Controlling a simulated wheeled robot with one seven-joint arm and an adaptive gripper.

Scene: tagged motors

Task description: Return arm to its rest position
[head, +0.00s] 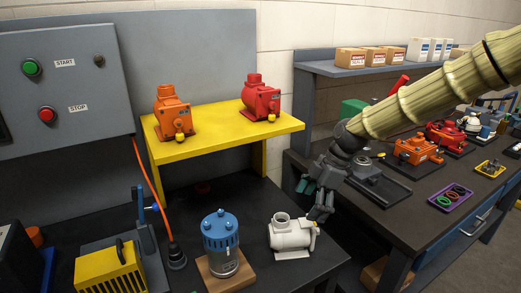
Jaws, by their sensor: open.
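My arm (430,95) comes in from the upper right of the head view, wrapped in a pale ribbed cover. My gripper (322,208) points down beside the white motor (291,238), at its right edge in the picture. The jaws are open with nothing seen in them. I cannot tell whether the fingers touch the white motor. The white motor stands upright on the dark bench (305,278). A blue-topped grey motor (221,243) stands on a wooden block left of it.
An orange motor (172,112) and a red motor (261,97) sit on a yellow shelf (217,130). A control box (65,85) hangs at left. A second bench (410,207) at right, below my arm, holds more motors and a purple tray (451,197).

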